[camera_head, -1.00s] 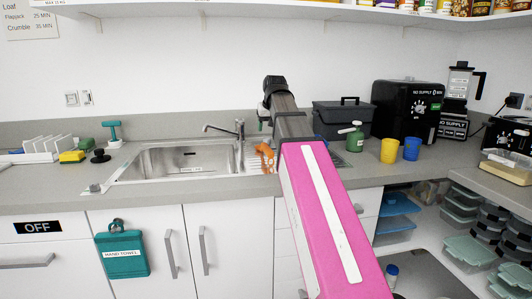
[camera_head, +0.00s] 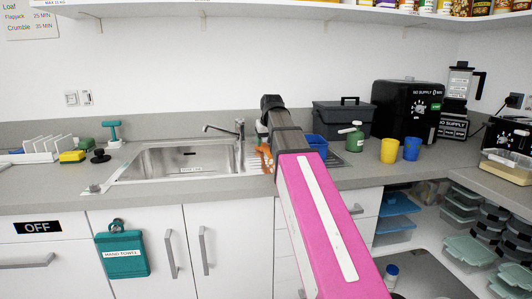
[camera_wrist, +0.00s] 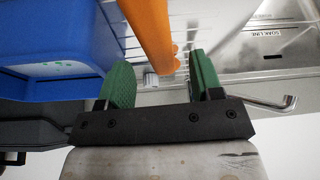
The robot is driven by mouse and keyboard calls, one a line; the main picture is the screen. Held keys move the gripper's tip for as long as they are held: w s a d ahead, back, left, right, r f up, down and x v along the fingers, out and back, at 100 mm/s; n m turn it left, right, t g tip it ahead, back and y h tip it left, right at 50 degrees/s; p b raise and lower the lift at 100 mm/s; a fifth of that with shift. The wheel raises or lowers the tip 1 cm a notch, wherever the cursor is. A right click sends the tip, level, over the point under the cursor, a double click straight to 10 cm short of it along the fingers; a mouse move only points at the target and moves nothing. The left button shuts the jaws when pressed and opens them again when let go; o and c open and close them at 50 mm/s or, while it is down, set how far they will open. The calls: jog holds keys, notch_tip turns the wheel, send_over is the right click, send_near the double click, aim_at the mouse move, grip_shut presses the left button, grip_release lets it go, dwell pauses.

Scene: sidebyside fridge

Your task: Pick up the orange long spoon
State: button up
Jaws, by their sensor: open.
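The orange long spoon (camera_head: 264,157) is at the right end of the sink, partly hidden by my arm in the head view. In the wrist view, a long orange shaft (camera_wrist: 150,32) runs down from the top edge toward the space between my fingers. My gripper (camera_wrist: 159,72) has two green fingers, spread apart with nothing clasped between them. The orange shaft lies just beyond the fingertips, and I cannot tell how deep the gap is. My gripper is hidden behind my arm in the head view.
A blue container (camera_wrist: 48,35) is close to the left finger; it also shows in the head view (camera_head: 318,143). A white rack (camera_wrist: 195,22) lies behind the spoon. The sink (camera_head: 185,159) and faucet (camera_head: 238,130) are to the left; a green bottle (camera_head: 354,138) stands right.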

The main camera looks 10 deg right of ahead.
aim_at(266, 145)
jog(key=shift+x, duration=1.5)
jog(key=c, duration=1.1)
jog(key=shift+o, duration=0.2)
jog(key=shift+r, duration=0.1)
jog(key=shift+r, duration=0.4)
notch_tip(266, 145, up, 3)
jog(key=shift+r, duration=0.2)
jog(key=s+a+r, duration=0.6)
jog(key=a, duration=0.4)
jog(key=shift+r, duration=0.35)
